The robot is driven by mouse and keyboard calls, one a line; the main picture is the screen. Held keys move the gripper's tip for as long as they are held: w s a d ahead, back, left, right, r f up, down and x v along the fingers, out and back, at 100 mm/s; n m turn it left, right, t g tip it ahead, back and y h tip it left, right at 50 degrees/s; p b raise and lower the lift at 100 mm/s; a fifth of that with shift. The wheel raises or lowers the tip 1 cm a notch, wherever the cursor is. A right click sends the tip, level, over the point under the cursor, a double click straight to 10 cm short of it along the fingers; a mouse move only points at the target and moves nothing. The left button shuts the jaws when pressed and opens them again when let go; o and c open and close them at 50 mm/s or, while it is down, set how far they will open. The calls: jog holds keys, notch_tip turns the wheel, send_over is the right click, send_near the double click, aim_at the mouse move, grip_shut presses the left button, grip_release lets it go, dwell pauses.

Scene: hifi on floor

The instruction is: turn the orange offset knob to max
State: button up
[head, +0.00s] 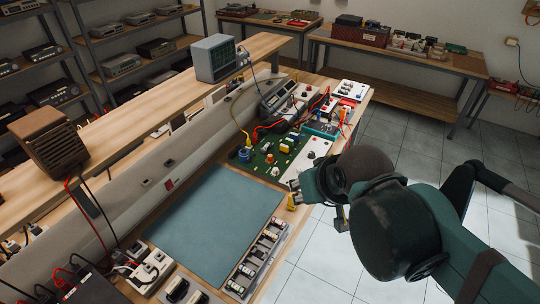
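My gripper (294,194) is at the front right edge of the workbench, beside a white panel (308,152) with small dark spots on it. My arm comes in from the right and covers part of that panel and the bench edge. Small yellow parts show at the gripper's end, but I cannot tell whether the fingers are open or shut. I cannot make out an orange offset knob. It may be hidden behind my arm or too small to see. Another white panel with red parts (352,90) stands at the bench's far end.
A green circuit board (270,158) with tall components lies left of the white panel. Red and yellow leads run behind it near a grey meter (277,97). A blue-green mat (205,222) is clear. A tray of small parts (256,260) lies along the front edge.

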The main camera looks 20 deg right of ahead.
jog(key=w, duration=0.1)
jog(key=n+g+p, duration=0.6)
jog(key=n+g, duration=0.1)
jog(key=n, duration=0.9)
send_over(270, 155)
notch_tip(270, 155, down, 16)
jog(key=shift+f, duration=0.1)
jog(key=shift+f, duration=3.85)
